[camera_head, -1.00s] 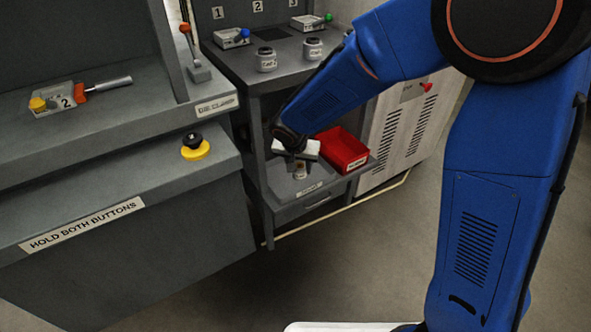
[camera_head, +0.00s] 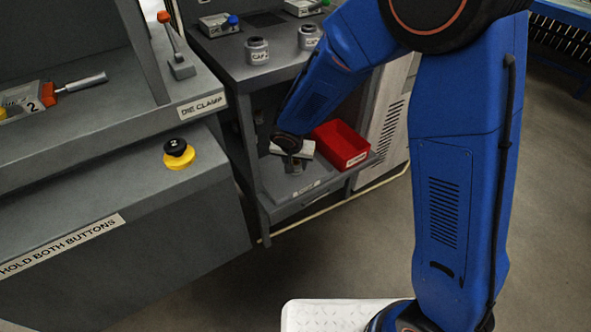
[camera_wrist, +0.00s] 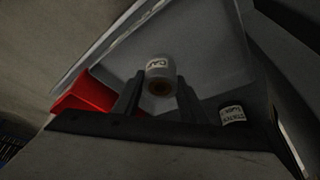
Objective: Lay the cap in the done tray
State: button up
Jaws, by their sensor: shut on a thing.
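The cap (camera_wrist: 159,70) is a short grey cylinder with a white label and a brown-orange centre on its near end. My gripper (camera_wrist: 160,92) is shut on it, one dark finger on each side, in the wrist view. In the head view my gripper (camera_head: 295,164) is inside the lower bay of the grey cabinet, over the grey shelf (camera_head: 318,183), left of a red bin. The cap is too small there to make out clearly. The shelf's front label is unreadable, and I cannot tell which surface is the done tray.
The red bin (camera_head: 340,146) stands close right of my gripper; it also shows in the wrist view (camera_wrist: 85,97). A small labelled cylinder (camera_wrist: 232,115) is right of my fingers. Two labelled jars (camera_head: 257,50) stand on the cabinet top. A yellow-and-black button (camera_head: 179,155) is at left.

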aim_at(296, 170)
jog(key=shift+f, duration=1.75)
jog(key=shift+f, duration=0.1)
jog(key=o, duration=1.2)
jog(key=v, duration=1.2)
